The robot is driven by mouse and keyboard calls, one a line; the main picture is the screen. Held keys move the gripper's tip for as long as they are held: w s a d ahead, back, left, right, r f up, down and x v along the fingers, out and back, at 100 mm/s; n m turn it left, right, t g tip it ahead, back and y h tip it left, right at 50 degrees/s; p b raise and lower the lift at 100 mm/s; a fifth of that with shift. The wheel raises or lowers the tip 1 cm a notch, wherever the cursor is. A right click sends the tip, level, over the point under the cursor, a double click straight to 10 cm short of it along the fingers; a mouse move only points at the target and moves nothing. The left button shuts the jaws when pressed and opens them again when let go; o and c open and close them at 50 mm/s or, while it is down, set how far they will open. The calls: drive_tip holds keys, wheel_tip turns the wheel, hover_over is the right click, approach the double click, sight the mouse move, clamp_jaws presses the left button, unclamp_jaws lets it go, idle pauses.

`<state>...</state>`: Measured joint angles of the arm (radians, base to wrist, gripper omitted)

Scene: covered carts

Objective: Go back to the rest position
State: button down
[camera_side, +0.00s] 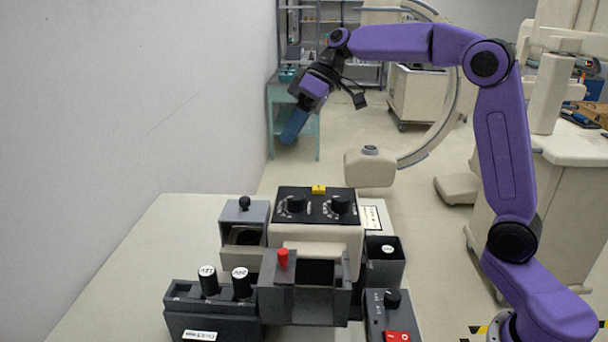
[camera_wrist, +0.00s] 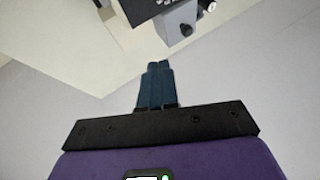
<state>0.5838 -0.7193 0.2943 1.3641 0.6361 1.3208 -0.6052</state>
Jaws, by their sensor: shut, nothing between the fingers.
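My gripper (camera_side: 294,126) hangs in the air above and behind the back edge of the table, tilted down to the left in the side view. Its blue fingers are together and hold nothing. In the wrist view the two blue fingertips (camera_wrist: 159,66) lie side by side. My purple arm is raised and bent, and nothing touches the gripper.
A cream device with a black dial panel (camera_side: 316,205) stands on the table (camera_side: 180,220). A grey box with a black knob (camera_side: 245,212), an open grey drawer with a red knob (camera_side: 290,285) and black-handled blocks (camera_side: 212,315) surround it. A wall is left.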

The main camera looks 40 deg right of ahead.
drive_tip(key=shift+n+g+h, duration=0.4)
drive_tip(key=shift+g+h, duration=0.2)
drive_tip(key=shift+h, duration=0.3)
drive_tip(key=s+a+f, duration=0.1)
drive_tip(key=s, duration=0.2)
drive_tip(key=s+a+f, duration=0.1)
drive_tip(key=s, duration=0.2)
drive_tip(key=s+a+f, duration=0.1)
drive_tip(key=s, duration=0.2)
drive_tip(key=shift+s+a+f, duration=0.1)
drive_tip(key=shift+s+a, duration=0.05)
drive_tip(key=shift+a, duration=0.15)
drive_tip(key=s+d+f+n+h, duration=0.2)
drive_tip(key=s+d+f, duration=0.2)
drive_tip(key=s, duration=0.8)
drive_tip(key=s+d+f+n+h, duration=0.2)
drive_tip(key=s+d+f+h, duration=0.1)
drive_tip(key=s+f, duration=0.6)
drive_tip(key=s, duration=0.4)
drive_tip(key=shift+d+f+n, duration=0.15)
drive_tip(key=shift+d+n, duration=0.15)
drive_tip(key=shift+d, duration=0.1)
